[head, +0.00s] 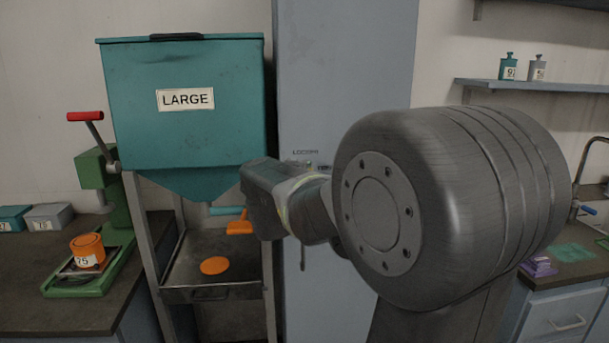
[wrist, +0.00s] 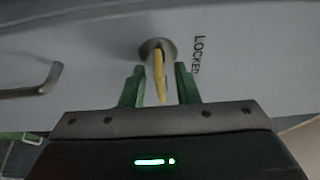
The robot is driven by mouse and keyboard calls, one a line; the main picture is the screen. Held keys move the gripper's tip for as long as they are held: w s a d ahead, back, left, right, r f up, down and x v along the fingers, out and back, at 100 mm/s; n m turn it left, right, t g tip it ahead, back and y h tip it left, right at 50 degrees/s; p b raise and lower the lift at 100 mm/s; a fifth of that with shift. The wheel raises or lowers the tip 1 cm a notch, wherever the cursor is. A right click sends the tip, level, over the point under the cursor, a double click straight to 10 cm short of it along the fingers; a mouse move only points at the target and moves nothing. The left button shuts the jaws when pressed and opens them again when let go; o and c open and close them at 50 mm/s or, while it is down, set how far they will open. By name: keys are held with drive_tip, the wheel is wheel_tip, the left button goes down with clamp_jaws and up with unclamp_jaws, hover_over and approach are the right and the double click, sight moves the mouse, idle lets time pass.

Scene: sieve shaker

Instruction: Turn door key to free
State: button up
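The grey-blue door (head: 345,70) stands in the middle of the head view, with a small lock label (head: 305,153) on it. A yellow key (wrist: 159,75) sticks out of a round lock (wrist: 157,47) on the door. My gripper (wrist: 160,86) has its two green fingers on either side of the key. Gaps show between the fingers and the yellow part, so it looks open around the key. In the head view my arm hides the key and the fingertips.
A bar handle (wrist: 35,85) is on the door left of the key in the wrist view. A teal hopper marked LARGE (head: 185,125) stands left of the door, above a tray (head: 212,292) with an orange disc. A counter (head: 560,270) is at the right.

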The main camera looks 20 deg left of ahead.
drive_tip(key=s+d, duration=0.2)
drive_tip(key=s, duration=1.1)
drive_tip(key=shift+s, duration=0.25)
drive_tip(key=shift+w, duration=0.15)
drive_tip(key=w, duration=0.4)
drive_tip(key=w+a, duration=0.1)
drive_tip(key=w, duration=0.4)
drive_tip(key=w+a, duration=0.1)
drive_tip(key=w, duration=0.3)
drive_tip(key=shift+w, duration=0.25)
drive_tip(key=shift+s, duration=0.15)
